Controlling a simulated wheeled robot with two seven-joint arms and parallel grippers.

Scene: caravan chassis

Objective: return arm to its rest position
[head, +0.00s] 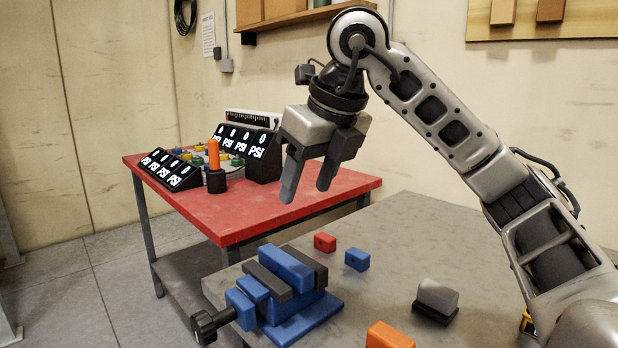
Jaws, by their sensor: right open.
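My right arm comes in from the right of the head view, bent high over the grey table. Its gripper (308,188) points down and a little left, with its two dark fingers apart and nothing between them. It hangs in the air, in front of the red table in the picture and above the blue vise. My left arm and gripper are not in view.
A blue vise (302,331) stands on the grey table (425,230). Red (325,242), blue (357,259) and orange (388,336) blocks and a grey block (437,297) lie nearby. The red table (330,190) holds PSI displays (171,170) and an orange-handled thing (214,155).

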